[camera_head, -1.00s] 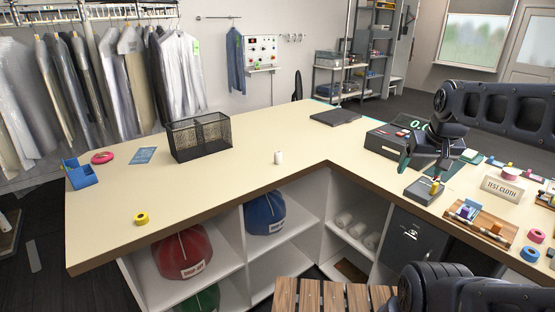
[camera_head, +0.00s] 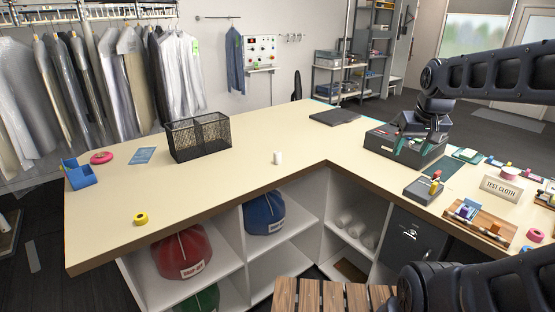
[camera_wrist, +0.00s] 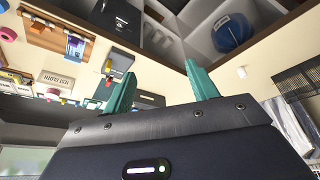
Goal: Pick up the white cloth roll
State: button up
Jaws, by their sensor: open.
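A small white cylinder (camera_head: 278,158) stands upright on the cream counter (camera_head: 240,185), near its inner corner. It also shows in the wrist view (camera_wrist: 241,73), to the right of the fingers. Several white rolls (camera_head: 350,222) lie on a shelf under the counter, their ends facing out. I cannot tell from the frames which of these is the cloth roll. My gripper (camera_head: 412,150) is above the right part of the counter, in front of a dark box, well right of the white cylinder. Its teal fingers (camera_wrist: 160,70) are apart with nothing between them.
A dark box (camera_head: 392,152), a small grey device (camera_head: 423,190) and a test cloth sign (camera_head: 501,189) are at right. The counter around the white cylinder is clear.

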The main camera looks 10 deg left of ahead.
jog(key=w+a+r+n+g, duration=0.15)
jog(key=w+a, duration=0.25)
jog(key=w, duration=0.4)
jog(key=w+a+r+n, duration=0.1)
jog(key=w+a+r, duration=0.15)
jog(key=w, duration=0.55)
jog(key=n+g, duration=0.3)
jog(key=n, duration=0.3)
send_over(277, 152)
jog(key=f, duration=2.2)
jog(key=shift+w+d, duration=0.25)
jog(key=shift+d, duration=0.1)
jog(key=shift+a+f, duration=0.3)
jog(key=shift+f, duration=0.15)
jog(key=f, duration=1)
jog(key=shift+s+f, duration=0.2)
jog(key=shift+f, duration=0.05)
jog(key=c, duration=1)
jog(key=shift+r, duration=0.15)
jog(key=shift+c, duration=0.2)
